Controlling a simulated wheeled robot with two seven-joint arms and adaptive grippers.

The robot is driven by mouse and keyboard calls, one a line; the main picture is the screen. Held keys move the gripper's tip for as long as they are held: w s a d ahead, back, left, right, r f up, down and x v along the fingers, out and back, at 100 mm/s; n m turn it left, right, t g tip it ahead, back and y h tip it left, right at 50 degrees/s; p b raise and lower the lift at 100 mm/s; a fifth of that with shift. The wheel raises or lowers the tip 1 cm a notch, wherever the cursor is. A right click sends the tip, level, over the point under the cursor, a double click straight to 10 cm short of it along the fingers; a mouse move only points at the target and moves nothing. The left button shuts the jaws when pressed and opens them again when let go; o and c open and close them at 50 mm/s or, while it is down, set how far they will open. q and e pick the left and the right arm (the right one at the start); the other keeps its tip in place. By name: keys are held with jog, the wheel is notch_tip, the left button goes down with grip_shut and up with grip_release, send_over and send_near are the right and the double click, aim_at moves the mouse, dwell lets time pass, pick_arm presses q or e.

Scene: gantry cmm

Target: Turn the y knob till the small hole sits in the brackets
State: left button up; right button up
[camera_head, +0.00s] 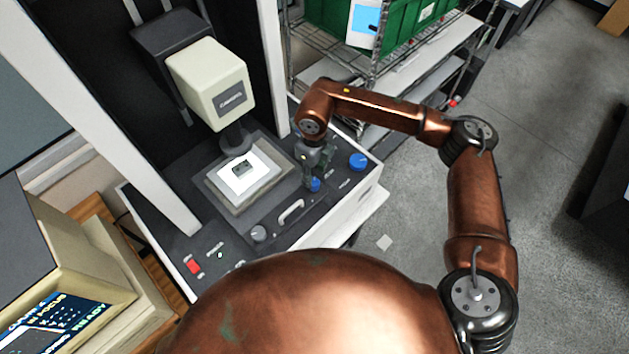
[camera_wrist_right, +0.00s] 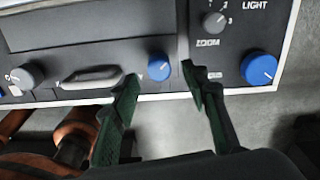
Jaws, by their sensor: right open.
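My right gripper (camera_head: 314,170) is open over the front panel of the measuring machine (camera_head: 330,200). A small blue knob (camera_head: 314,185) sits just under it. In the right wrist view this blue knob (camera_wrist_right: 159,70) lies in the gap between the two open fingertips (camera_wrist_right: 162,82), and neither finger appears closed on it. A larger blue knob (camera_head: 358,161) stands to the right, clear of the fingers. I cannot read which knob is marked y. The monitor (camera_head: 62,322) at lower left shows a dotted picture and text; the small hole and brackets are too small to make out.
A grey knob (camera_head: 258,233) and a pale handle (camera_head: 291,211) are left of the gripper. A red switch (camera_head: 193,266) is at the panel's left. The stage (camera_head: 215,185) carries a white plate under the camera head (camera_head: 212,80). A wire rack with green crates (camera_head: 400,22) stands behind.

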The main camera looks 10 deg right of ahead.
aim_at(314, 181)
jog(key=shift+f, duration=2.6)
jog(key=shift+c, duration=0.7)
grip_shut()
